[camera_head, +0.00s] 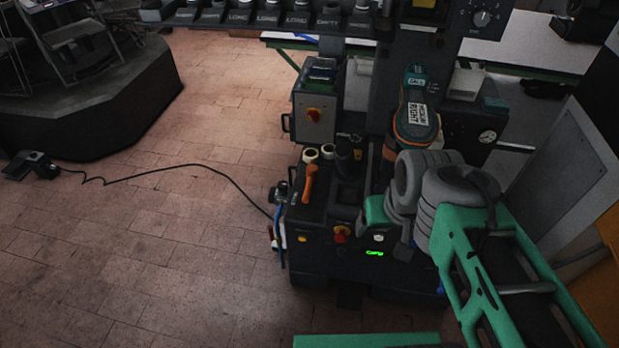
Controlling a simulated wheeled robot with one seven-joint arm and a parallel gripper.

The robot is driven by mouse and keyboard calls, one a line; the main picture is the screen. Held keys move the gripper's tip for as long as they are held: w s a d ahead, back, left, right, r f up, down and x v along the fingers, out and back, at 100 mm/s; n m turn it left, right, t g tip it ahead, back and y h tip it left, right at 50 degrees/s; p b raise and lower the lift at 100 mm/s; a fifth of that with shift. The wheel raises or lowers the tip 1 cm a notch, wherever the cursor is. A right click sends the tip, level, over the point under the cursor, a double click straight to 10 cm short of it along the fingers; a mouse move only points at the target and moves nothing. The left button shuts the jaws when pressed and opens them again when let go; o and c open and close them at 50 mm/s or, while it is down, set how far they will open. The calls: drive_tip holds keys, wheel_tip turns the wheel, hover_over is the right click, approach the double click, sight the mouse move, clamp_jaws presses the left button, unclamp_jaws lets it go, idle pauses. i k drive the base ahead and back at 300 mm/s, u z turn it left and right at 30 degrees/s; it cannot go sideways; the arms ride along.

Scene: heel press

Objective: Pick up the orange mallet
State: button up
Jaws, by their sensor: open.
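The orange mallet (309,184) lies on the dark top of the heel press (325,212), at its left side. Its long orange handle points toward the front, and a pale, round-ended part (311,155) shows at its far end. I cannot tell clearly whether that part is the mallet's head or a separate thing. No gripper fingers can be made out in the head view, and nothing is seen touching the mallet.
A dark cylinder (345,157) stands right of the mallet. A shoe form marked RIGHT (417,112) sits higher on the press. Grey rounded rings (408,185) and a green frame (482,275) fill the right side. A cable (170,170) crosses the open tiled floor at left.

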sight(311, 172)
drive_tip(key=z, duration=0.1)
drive_tip(key=k, duration=0.4)
drive_tip(key=u, duration=1.15)
drive_tip(key=i, duration=1.55)
drive_tip(key=z, duration=0.55)
